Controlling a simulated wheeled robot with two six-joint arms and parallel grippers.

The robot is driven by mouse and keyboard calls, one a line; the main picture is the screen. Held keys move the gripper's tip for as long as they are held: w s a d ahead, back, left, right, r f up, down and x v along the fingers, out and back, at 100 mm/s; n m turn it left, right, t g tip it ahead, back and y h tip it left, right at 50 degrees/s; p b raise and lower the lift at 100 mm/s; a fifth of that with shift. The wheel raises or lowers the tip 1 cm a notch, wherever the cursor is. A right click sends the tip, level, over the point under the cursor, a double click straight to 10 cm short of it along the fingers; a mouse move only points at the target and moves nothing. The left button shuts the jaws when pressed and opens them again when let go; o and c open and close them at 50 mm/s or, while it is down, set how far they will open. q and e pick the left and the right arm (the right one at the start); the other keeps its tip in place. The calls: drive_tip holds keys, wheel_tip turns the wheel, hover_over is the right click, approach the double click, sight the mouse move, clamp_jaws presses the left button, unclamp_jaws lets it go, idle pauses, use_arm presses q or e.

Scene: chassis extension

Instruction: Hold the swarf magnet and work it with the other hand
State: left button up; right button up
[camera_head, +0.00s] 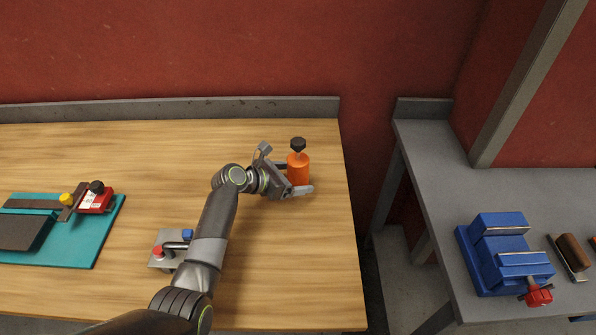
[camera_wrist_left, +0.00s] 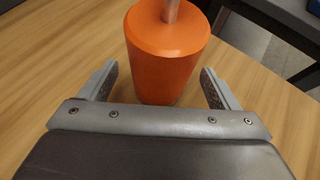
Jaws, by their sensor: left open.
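The swarf magnet (camera_head: 298,170) is an orange cylinder with a dark knob on top, standing upright near the right end of the wooden bench. My left gripper (camera_head: 297,178) is open, with its two fingers on either side of the orange body. In the left wrist view the orange body (camera_wrist_left: 166,60) stands between and ahead of the open fingers (camera_wrist_left: 162,85), with gaps on both sides. A metal rod rises from its top there; the knob is out of that view. My right gripper is not in view.
A teal mat (camera_head: 85,250) with a red tool (camera_head: 96,199) lies at left. A metal plate with red and blue knobs (camera_head: 160,257) sits beside my left arm. A blue vise (camera_head: 503,255) stands on the grey table (camera_head: 440,160) at right, across a gap.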

use_arm(q)
drive_tip(key=shift+w+d+f, duration=0.15)
drive_tip(key=shift+w+d, duration=0.05)
drive_tip(key=shift+d, duration=0.05)
drive_tip(key=c, duration=1)
idle(0.6)
